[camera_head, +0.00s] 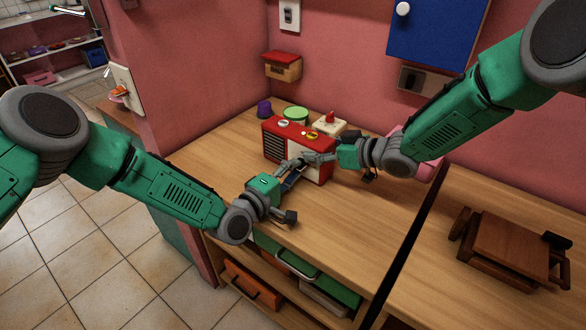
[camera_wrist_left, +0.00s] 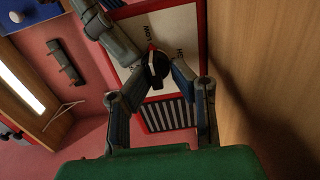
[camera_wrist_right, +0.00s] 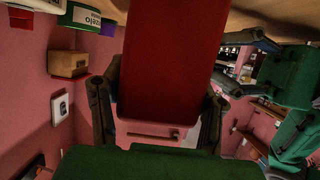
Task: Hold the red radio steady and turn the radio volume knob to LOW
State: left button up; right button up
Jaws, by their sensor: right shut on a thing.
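The red radio (camera_head: 298,128) stands upright on the wooden counter, with a white front and a slatted speaker. My right gripper (camera_head: 316,157) is shut on the radio's right end; the right wrist view shows the red side (camera_wrist_right: 170,65) between its fingers. My left gripper (camera_head: 297,166) is in front of the radio. In the left wrist view, the dark volume knob (camera_wrist_left: 157,66) lies between its two parted fingertips (camera_wrist_left: 163,78), with a small gap showing. LOW lettering is on the panel above the knob there; other lettering is partly hidden. In the head view the grippers cover the knob.
A purple cup (camera_head: 264,108), a green-lidded tin (camera_head: 295,113) and a cream box with a red top (camera_head: 329,124) stand behind the radio. Counter (camera_head: 345,225) in front is clear. A brown wooden stool (camera_head: 513,245) lies at the right.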

pick_arm(q)
jog(key=shift+d+r, duration=0.1)
jog(key=shift+d, duration=0.05)
pick_arm(e)
jog(key=shift+s+f, duration=0.15)
jog(key=shift+f, duration=0.05)
pick_arm(q)
jog(key=shift+s+a, duration=0.2)
jog(key=shift+a, duration=0.05)
jog(key=v, duration=1.1)
jog(key=shift+s+a, duration=0.15)
jog(key=shift+a, duration=0.05)
pick_arm(e)
jog(key=o, duration=1.8)
jog(key=shift+d, duration=0.1)
jog(key=shift+c, duration=0.2)
pick_arm(q)
jog(key=shift+d, duration=0.1)
pick_arm(e)
jog(key=shift+w, duration=0.2)
jog(key=shift+r, duration=0.1)
